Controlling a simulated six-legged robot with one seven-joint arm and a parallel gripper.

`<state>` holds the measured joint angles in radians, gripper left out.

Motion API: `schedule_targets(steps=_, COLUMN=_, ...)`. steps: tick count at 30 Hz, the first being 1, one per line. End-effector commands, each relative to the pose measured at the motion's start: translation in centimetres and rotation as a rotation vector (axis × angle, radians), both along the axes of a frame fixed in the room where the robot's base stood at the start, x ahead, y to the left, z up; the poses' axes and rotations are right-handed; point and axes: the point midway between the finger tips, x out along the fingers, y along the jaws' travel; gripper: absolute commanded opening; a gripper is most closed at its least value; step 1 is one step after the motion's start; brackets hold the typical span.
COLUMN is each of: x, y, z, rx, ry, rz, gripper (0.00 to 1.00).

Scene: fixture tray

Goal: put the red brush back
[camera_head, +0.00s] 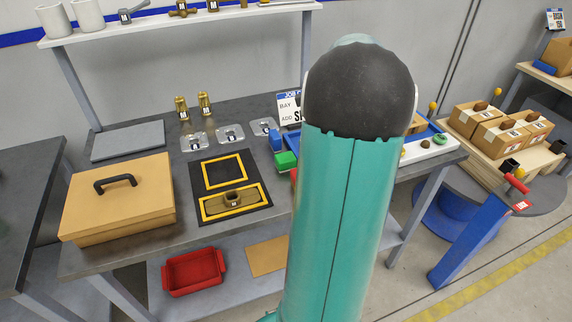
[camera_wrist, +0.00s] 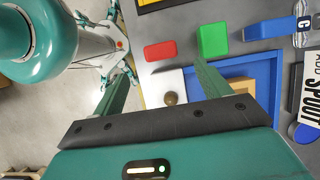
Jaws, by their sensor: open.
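A small red block-shaped piece (camera_wrist: 160,51), the only red thing near my gripper, lies on the grey bench in the wrist view; I cannot make out bristles on it. In the head view only a sliver of red (camera_head: 293,175) shows beside my arm, which hides the rest. My gripper (camera_wrist: 161,68) is open, its two green fingers apart with nothing held between them. The red piece appears beyond the fingertips, between their lines. A black board (camera_head: 199,175) with yellow-outlined slots lies left of my arm; its front slot holds a brown part.
A green block (camera_wrist: 213,40) and a blue block (camera_head: 275,140) stand close to the red piece. A blue tray (camera_wrist: 272,72) lies right of it, and a round brown knob (camera_wrist: 170,98) shows between the fingers. A cardboard-coloured case (camera_head: 120,205) occupies the bench's left.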

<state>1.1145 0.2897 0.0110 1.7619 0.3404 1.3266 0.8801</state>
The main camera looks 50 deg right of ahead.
Motion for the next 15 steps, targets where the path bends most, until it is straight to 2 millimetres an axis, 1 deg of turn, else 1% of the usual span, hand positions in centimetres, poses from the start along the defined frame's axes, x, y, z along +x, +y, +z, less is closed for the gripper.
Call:
schedule_targets(steps=5, x=0.0, y=0.1, z=0.1, rx=-0.001, ry=0.0, rz=0.004, gripper=0.76)
schedule_targets(steps=8, x=0.8, y=1.3, z=0.7, rx=-0.026, ry=-0.008, rz=0.051, gripper=0.76)
schedule_targets(steps=11, x=2.5, y=4.4, z=2.1, rx=-0.088, ry=-0.028, rz=0.182, gripper=0.76)
schedule_targets(steps=14, x=4.4, y=9.3, z=3.9, rx=-0.185, ry=-0.064, rz=0.383, gripper=0.76)
schedule_targets(steps=15, x=5.0, y=11.5, z=4.6, rx=-0.227, ry=-0.082, rz=0.474, gripper=0.76)
